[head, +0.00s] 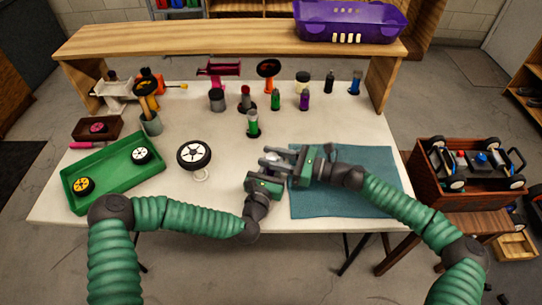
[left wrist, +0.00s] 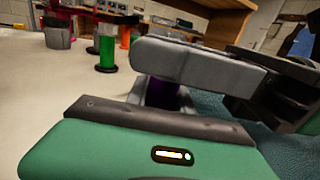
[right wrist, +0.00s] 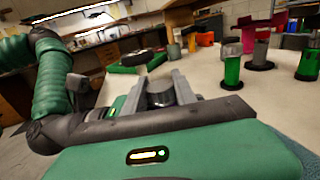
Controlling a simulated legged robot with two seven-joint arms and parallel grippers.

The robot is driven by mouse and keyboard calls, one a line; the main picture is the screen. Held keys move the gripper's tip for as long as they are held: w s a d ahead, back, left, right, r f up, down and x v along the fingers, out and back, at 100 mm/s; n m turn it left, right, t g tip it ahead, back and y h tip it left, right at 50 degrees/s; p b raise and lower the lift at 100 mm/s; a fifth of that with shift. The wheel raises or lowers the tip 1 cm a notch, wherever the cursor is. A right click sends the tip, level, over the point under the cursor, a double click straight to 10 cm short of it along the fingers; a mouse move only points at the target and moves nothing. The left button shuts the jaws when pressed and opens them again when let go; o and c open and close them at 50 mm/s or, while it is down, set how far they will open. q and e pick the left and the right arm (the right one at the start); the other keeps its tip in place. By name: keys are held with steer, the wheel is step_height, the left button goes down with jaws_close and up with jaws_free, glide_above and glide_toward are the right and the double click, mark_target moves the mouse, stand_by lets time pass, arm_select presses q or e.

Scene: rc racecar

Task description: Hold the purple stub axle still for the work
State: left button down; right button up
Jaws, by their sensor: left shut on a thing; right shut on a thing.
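My left gripper (head: 270,172) and my right gripper (head: 285,161) meet over the table at the left edge of the teal mat (head: 345,190). In the left wrist view a dark purple piece, apparently the stub axle (left wrist: 178,97), shows between the left fingers, which are shut on it. Most of it is hidden by the finger. In the right wrist view the right fingers are shut on a dark grey rounded part (right wrist: 160,93). A pale bit of the held parts (head: 271,156) shows between the grippers in the head view. I cannot tell how the two held parts join.
A green tray (head: 112,180) with two wheels is farther left. The mat's right side is clear.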

steer(key=shift+w+d+m+t+h, duration=0.1)
steer(key=shift+m+t+h, duration=0.4)
steer(key=shift+m+t, duration=0.45)
jaws_close()
steer(key=o, duration=1.2)
jaws_free()
steer(key=shift+c, duration=0.2)
steer(key=v, duration=1.2)
steer(key=shift+f, duration=0.15)
